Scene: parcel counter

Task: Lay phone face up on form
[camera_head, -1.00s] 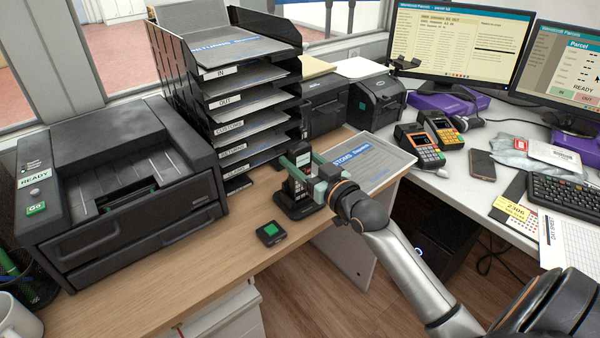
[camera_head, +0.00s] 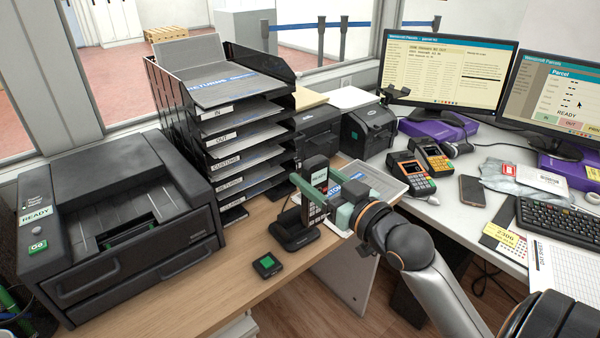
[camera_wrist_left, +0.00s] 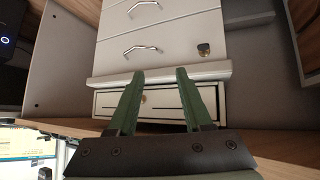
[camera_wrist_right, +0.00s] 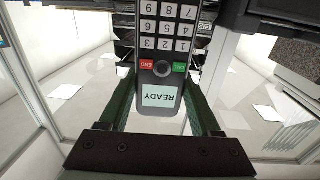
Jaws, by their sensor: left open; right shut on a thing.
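The phone (camera_head: 314,212), a dark cordless handset with a keypad and a screen reading READY, is upright in my right gripper (camera_head: 319,190). That gripper is shut on it from both sides. Its keys and screen also fill the middle of the right wrist view (camera_wrist_right: 162,65). The phone is just above and right of its black cradle (camera_head: 292,236). My left gripper (camera_wrist_left: 161,78) is open and empty, facing drawers below.
A black tray tower (camera_head: 235,140) stands behind the cradle and a large printer (camera_head: 120,220) at left. A small box with a green top (camera_head: 267,265) sits before the cradle. Card terminals (camera_head: 411,172) and a smartphone (camera_head: 472,190) lie right.

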